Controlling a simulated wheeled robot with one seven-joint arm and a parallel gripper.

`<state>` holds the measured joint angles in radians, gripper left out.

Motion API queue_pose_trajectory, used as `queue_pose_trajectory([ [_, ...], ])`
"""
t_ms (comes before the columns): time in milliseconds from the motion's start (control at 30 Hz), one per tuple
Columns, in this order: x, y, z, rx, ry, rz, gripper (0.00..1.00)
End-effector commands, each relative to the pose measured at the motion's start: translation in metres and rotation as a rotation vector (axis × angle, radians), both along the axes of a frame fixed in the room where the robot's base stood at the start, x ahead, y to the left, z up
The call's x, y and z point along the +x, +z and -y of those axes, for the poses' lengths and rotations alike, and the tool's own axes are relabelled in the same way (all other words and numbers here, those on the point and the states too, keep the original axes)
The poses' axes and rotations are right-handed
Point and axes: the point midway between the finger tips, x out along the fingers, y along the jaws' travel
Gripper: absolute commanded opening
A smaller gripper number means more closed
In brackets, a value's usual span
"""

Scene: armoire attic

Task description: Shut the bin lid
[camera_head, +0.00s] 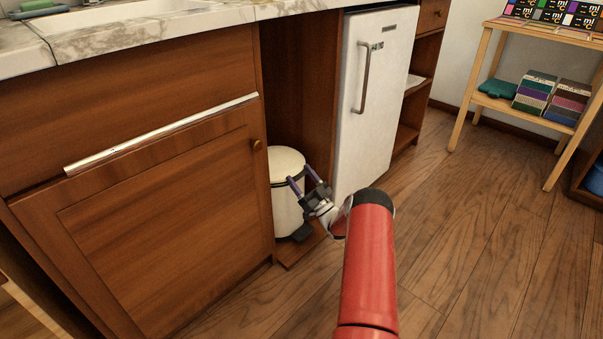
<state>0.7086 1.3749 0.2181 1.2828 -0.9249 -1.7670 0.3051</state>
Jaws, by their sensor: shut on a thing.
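The cream bin (287,212) stands upright in the gap between the wooden cabinet and the small fridge, with a dark base at the floor. Its pale round lid (284,162) looks low over the bin's top; a small opening cannot be ruled out from here. My gripper (299,175) is at the right front edge of the lid. Its two purple fingers are apart from each other and closed on the lid's edge. The exact contact is small and hard to see. The cabinet hides the bin's left side, and my gripper covers part of its right.
The wooden cabinet (160,215) with a round knob borders the bin on the left. The white fridge (375,100) is close on the right. A light wooden shelf stand (487,65) is at the back right. The wooden floor (470,235) is clear to the right.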

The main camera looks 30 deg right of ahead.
Motion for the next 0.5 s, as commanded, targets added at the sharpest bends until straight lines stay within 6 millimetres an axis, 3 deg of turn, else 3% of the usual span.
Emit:
queue_pose_trajectory([
  [467, 0.0008, -0.0006, -0.0007, 0.004, 0.002, 0.021, 0.27],
  [500, 0.0008, -0.0006, -0.0007, 0.004, 0.002, 0.021, 0.69],
])
